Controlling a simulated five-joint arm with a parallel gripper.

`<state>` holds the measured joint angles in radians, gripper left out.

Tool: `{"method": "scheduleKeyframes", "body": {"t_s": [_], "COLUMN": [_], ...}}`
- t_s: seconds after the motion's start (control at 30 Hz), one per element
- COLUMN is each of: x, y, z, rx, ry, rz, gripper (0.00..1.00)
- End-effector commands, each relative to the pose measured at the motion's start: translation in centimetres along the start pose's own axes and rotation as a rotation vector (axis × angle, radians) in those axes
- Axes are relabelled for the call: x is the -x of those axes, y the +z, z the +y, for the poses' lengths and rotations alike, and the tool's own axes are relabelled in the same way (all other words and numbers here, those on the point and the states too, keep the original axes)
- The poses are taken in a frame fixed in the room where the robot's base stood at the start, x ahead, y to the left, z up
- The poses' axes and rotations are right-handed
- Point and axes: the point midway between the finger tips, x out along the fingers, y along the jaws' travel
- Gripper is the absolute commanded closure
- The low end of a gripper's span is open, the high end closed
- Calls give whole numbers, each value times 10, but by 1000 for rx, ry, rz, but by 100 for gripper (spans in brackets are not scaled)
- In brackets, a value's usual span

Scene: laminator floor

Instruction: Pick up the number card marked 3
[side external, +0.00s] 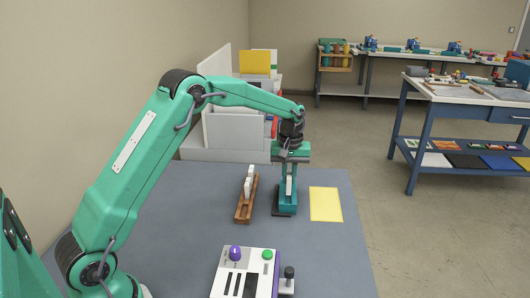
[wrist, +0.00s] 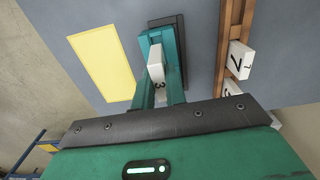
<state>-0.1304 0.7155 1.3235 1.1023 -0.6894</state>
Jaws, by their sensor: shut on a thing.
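My gripper (side external: 288,190) is shut on a small white number card (side external: 289,186), upright between its teal fingers. In the wrist view the held card (wrist: 156,64) shows between the fingers (wrist: 162,72); its dark mark is partly hidden and looks like a 3. The fingertips are low over the grey-blue table, with a dark flat patch (wrist: 182,50) beside and beyond them. The brown wooden rack (side external: 242,212) is just left of my gripper in the side view and holds white cards (side external: 249,182). One card (wrist: 239,57) there reads 2 in the wrist view.
A yellow sheet (side external: 326,204) lies flat to the right of my gripper. A white machine (side external: 245,272) with purple and green knobs stands at the table's front. White panels and boxes (side external: 234,128) stand behind the table. Table space (side external: 315,250) in front of the yellow sheet is clear.

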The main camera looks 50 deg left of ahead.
Motion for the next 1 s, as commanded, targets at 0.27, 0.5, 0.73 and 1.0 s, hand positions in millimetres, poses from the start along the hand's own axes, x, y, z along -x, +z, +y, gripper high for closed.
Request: {"method": "scheduleKeyframes", "body": {"t_s": [0.27, 0.5, 0.73, 1.0], "x": [30, 54, 67, 71], "y": [46, 83, 104, 110], "z": [17, 30, 37, 39], "rx": [-4, -3, -2, 0], "ry": [1, 1, 0, 0], "rz": [1, 1, 0, 0], "gripper": [100, 100, 100, 100]}}
